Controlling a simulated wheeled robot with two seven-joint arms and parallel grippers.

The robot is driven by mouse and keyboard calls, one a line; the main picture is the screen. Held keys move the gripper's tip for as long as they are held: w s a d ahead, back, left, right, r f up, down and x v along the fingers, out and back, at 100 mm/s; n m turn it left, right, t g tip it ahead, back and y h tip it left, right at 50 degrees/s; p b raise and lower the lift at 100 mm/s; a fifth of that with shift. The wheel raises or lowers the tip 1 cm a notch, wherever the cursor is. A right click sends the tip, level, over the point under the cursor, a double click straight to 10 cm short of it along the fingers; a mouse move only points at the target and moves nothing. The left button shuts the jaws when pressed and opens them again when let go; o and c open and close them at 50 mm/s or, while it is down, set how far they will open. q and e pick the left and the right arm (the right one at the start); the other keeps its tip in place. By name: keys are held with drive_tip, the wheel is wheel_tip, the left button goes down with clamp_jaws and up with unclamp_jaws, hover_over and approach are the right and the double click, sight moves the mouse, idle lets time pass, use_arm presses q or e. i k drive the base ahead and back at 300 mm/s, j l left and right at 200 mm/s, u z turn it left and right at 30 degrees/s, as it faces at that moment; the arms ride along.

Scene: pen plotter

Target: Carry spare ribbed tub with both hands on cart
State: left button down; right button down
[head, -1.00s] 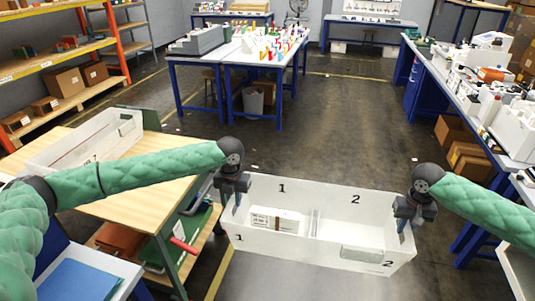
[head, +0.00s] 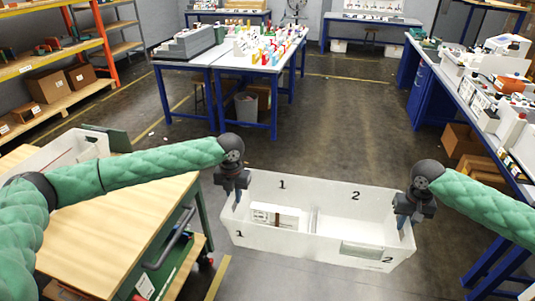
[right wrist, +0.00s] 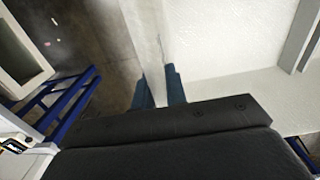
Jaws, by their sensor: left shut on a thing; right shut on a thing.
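A white tub (head: 305,250) with a divider hangs level over the floor between my two grippers. Its two compartments are marked 1 and 2. A pale boxy item (head: 277,215) lies in compartment 1. My left gripper (head: 237,196) is shut on the tub's left end wall. My right gripper (head: 403,219) is shut on its right end wall. In the right wrist view, the blue fingers of the right gripper (right wrist: 160,92) straddle the tub's wall (right wrist: 147,35). A cart (head: 130,215) with a wooden top stands to the left, apart from the tub.
Another white tub (head: 62,150) sits at the cart's far left, partly behind my left arm. A long workbench (head: 455,95) runs along the right. Blue-legged tables (head: 235,60) stand ahead. The floor (head: 330,130) beyond the held tub is clear.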

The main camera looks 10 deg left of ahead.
sight(130, 213)
drive_tip(key=i, duration=1.85)
drive_tip(key=i+u, duration=0.15)
drive_tip(key=u, duration=0.25)
drive_tip(key=i+u, duration=0.15)
drive_tip(key=u, duration=2.4)
